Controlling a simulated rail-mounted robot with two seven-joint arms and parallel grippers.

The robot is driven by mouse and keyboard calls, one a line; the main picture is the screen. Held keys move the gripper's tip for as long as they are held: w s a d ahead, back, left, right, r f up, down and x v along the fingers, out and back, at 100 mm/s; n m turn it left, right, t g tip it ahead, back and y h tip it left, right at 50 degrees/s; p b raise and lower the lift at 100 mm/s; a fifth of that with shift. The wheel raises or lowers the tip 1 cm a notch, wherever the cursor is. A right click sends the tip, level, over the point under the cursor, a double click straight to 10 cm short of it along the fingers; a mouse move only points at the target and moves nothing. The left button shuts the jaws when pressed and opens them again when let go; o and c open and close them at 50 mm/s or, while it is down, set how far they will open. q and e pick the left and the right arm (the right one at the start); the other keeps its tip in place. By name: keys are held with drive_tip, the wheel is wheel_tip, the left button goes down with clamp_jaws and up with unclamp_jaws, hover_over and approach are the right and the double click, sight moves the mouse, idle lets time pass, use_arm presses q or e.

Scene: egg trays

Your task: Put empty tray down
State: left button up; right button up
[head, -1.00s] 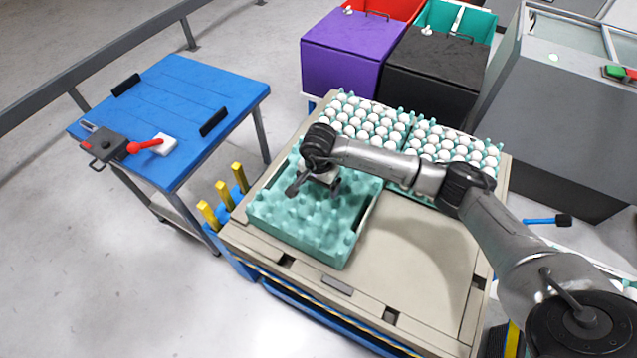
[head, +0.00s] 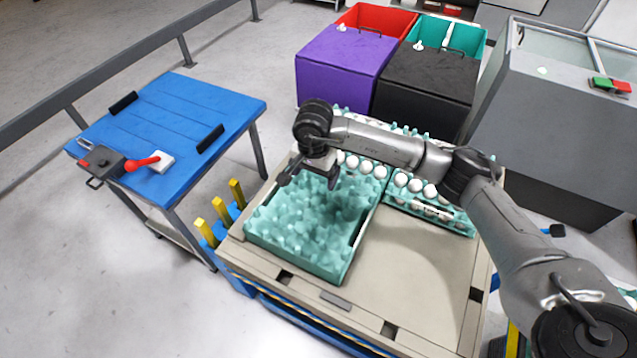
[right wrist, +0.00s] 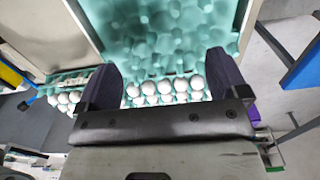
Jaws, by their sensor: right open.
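The empty teal egg tray (head: 290,240) lies flat on the front left of the beige pallet top (head: 415,270). No eggs show in its cups. My right gripper (head: 310,178) is open and hangs above the back part of this tray, apart from it, with nothing between its fingers. In the right wrist view the two dark fingers (right wrist: 165,78) are spread wide, with the empty tray (right wrist: 205,20) beyond them and a row of white eggs (right wrist: 165,92) between them in the picture. My left gripper is not in view.
Trays of white eggs (head: 425,190) stand behind, partly hidden by my right arm. The pallet's front right is bare. A blue table (head: 185,115) with a red-handled tool (head: 142,163) stands left. Purple (head: 340,75) and black (head: 425,90) bins stand behind.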

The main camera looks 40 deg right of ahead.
drive_tip(key=s+a+f+m+y, duration=0.1)
drive_tip(key=s+a+f+y, duration=0.15)
drive_tip(key=a+y, duration=0.95)
drive_tip(key=s+a+r+m+t+y, duration=0.4)
drive_tip(key=a+r+m+t+y, duration=0.4)
drive_tip(key=a+m, duration=0.5)
drive_tip(key=s+d+f+m+t+h, duration=0.1)
drive_tip(key=d+f+m+t+h, duration=0.2)
drive_tip(key=d+m+t+h, duration=0.85)
drive_tip(key=s+f+m+g+h, duration=0.1)
drive_tip(key=f+m+h, duration=0.4)
drive_tip(key=m, duration=1.3)
drive_tip(key=s+f+m+g+h, duration=0.1)
drive_tip(key=s+f+m+g, duration=0.3)
drive_tip(key=s, duration=0.3)
drive_tip(key=s+d+f+m+g+h, duration=0.1)
drive_tip(key=s+f+m+g, duration=0.3)
drive_tip(key=s, duration=0.4)
drive_tip(key=s+d+f+m+g+h, duration=0.1)
drive_tip(key=s+f+m+g, duration=0.3)
drive_tip(key=s+g, duration=0.3)
drive_tip(key=shift+s+d+f+m, duration=0.15)
drive_tip(key=shift+s+f+m, duration=0.25)
drive_tip(key=shift+f, duration=0.3)
